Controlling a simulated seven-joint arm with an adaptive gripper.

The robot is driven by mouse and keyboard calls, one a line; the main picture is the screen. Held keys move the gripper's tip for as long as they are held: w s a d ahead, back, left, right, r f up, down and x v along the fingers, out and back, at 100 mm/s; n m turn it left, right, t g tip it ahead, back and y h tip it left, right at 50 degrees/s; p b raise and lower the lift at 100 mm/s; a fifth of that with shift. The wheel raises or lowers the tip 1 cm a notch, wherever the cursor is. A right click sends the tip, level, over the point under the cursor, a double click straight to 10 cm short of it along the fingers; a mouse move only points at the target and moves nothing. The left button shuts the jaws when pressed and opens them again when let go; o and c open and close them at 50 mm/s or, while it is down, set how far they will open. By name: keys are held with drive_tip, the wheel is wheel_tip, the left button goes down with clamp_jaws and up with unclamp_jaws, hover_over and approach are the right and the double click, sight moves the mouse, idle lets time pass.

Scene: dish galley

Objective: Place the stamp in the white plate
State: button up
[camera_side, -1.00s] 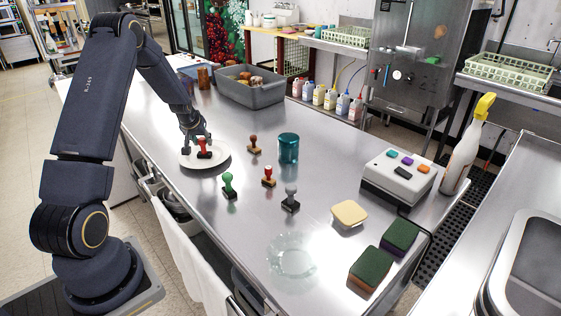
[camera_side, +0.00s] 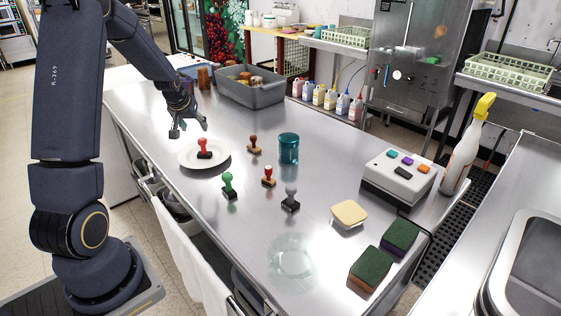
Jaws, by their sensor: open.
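A red-handled stamp with a black base (camera_side: 204,146) stands upright in the white plate (camera_side: 222,161) at the left of the steel counter. My gripper (camera_side: 189,130) is open and empty, above and a little behind the plate, apart from the stamp. Other stamps stand on the counter to the right of the plate: a green one (camera_side: 228,183), a red and wooden one (camera_side: 268,175), a grey one (camera_side: 290,198) and a brown one (camera_side: 254,143).
A teal cup (camera_side: 288,148) stands behind the stamps. A glass plate (camera_side: 292,260), a yellow sponge (camera_side: 349,214), two green-topped sponges (camera_side: 370,268) and a button box (camera_side: 398,178) lie at the right. A grey bin (camera_side: 250,92) stands at the back. The counter between bin and cup is clear.

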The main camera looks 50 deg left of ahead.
drive_tip(key=s+d+r+m+t+h, duration=0.1)
drive_tip(key=d+r+m, duration=0.1)
drive_tip(key=d+r, duration=0.55)
drive_tip(key=s+d+r+m+h, duration=0.15)
drive_tip(key=d+r, duration=0.25)
drive_tip(key=d, duration=0.7)
drive_tip(key=s+d+r+m+h, duration=0.2)
drive_tip(key=s+d+m, duration=0.3)
drive_tip(key=s+d, duration=0.9)
drive_tip(key=d, duration=0.3)
drive_tip(key=shift+m, duration=0.35)
